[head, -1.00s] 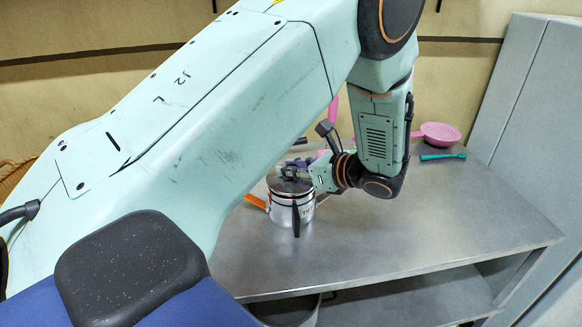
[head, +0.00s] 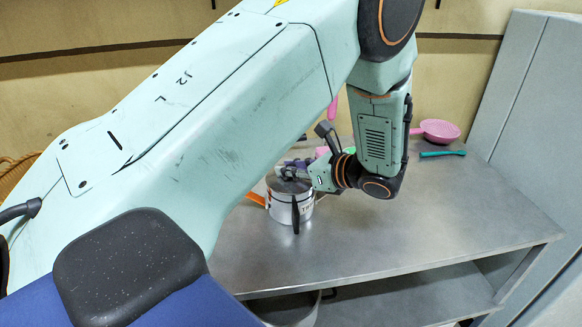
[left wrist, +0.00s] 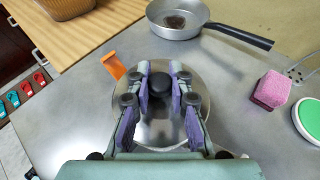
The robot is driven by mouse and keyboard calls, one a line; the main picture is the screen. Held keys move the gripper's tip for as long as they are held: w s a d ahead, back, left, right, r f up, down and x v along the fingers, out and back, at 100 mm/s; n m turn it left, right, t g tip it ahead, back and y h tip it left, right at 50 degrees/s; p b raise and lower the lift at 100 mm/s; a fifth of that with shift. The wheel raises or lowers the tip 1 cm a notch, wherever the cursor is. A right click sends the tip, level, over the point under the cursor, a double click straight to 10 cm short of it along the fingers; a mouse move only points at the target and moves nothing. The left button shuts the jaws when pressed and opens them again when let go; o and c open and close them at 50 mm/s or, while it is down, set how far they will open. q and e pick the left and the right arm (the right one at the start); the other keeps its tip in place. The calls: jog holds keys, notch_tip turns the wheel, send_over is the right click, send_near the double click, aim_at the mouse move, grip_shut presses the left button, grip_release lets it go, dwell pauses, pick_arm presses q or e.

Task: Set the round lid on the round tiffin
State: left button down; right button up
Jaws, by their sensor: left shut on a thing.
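The round tiffin (head: 283,212) is a silver can with a dark upright handle or strap on its front, standing on the metal table in the head view. The round lid (left wrist: 158,133) is a shiny metal disc with a black knob (left wrist: 160,84). My left gripper (left wrist: 160,88) is shut on the knob, with purple-padded fingers on either side. In the head view the lid (head: 283,186) is level at the tiffin's top; I cannot tell whether it fully touches the rim. In the left wrist view the lid hides the tiffin. My right gripper is not in view.
An orange handle (left wrist: 113,66) sticks out beside the tiffin. A pan (left wrist: 178,30), a pink sponge (left wrist: 271,90) and a green-and-white round item (left wrist: 309,120) are nearby. A pink strainer (head: 438,130) and a teal utensil (head: 441,154) lie farther right. The table's front right is clear.

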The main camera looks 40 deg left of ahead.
aim_at(306, 184)
pick_arm(q)
jog(key=shift+f, duration=0.1)
jog(key=c, duration=1.5)
grip_release()
jog(key=shift+p+v, duration=1.35)
jog(key=shift+v, duration=0.85)
jog(key=p+v, duration=0.3)
jog(key=v, duration=0.3)
jog(key=shift+d, duration=0.3)
jog(key=shift+d, duration=0.1)
